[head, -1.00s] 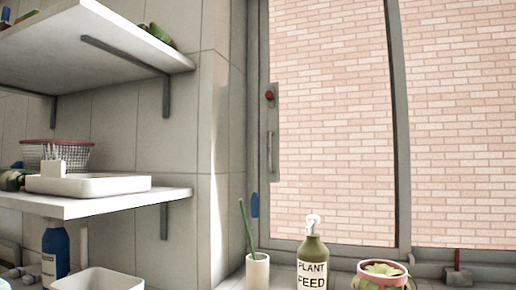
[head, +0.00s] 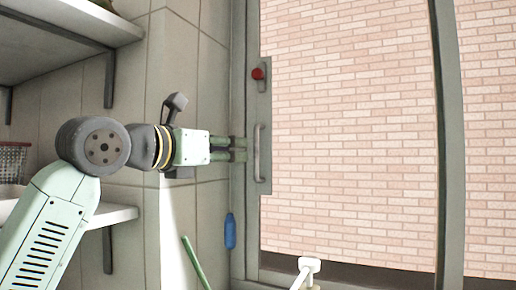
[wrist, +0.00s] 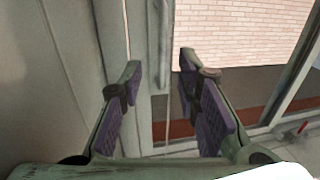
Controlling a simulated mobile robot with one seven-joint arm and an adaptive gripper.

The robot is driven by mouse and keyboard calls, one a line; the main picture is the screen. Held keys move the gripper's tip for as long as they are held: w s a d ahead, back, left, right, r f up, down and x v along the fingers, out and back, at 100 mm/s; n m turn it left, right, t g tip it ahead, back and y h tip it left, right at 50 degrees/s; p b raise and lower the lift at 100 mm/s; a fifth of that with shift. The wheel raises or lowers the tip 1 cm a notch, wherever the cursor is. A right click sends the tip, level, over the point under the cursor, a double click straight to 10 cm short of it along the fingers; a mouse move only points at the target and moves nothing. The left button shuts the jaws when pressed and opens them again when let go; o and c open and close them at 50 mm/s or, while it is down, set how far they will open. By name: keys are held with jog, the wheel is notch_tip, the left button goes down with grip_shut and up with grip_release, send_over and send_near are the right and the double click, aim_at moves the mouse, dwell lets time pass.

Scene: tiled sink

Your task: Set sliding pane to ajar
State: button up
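The sliding pane (head: 350,130) is a grey-framed window pane with pink brick seen through it. Its left edge sits against the fixed frame, with no clear gap visible. A vertical grey bar handle (head: 259,152) is on its left stile, below a red knob (head: 258,73). My gripper (head: 243,149) reaches in from the left, its fingertips just left of the handle in the head view. In the wrist view my gripper (wrist: 160,60) is open, with purple pads apart. The handle (wrist: 163,45) shows in the gap between the fingers; contact cannot be told.
Shelves (head: 75,35) on brackets jut from the tiled wall at left, near my arm. A blue object (head: 230,231) is beside the frame below my gripper. A green stick (head: 193,262) and a white spray nozzle (head: 308,268) rise at the bottom.

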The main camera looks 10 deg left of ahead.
aim_at(255, 150)
jog(key=p+x, duration=0.3)
jog(key=x, duration=0.6)
jog(key=shift+s+d+r, duration=0.1)
jog(key=shift+c, duration=0.2)
grip_shut()
dwell(0.4)
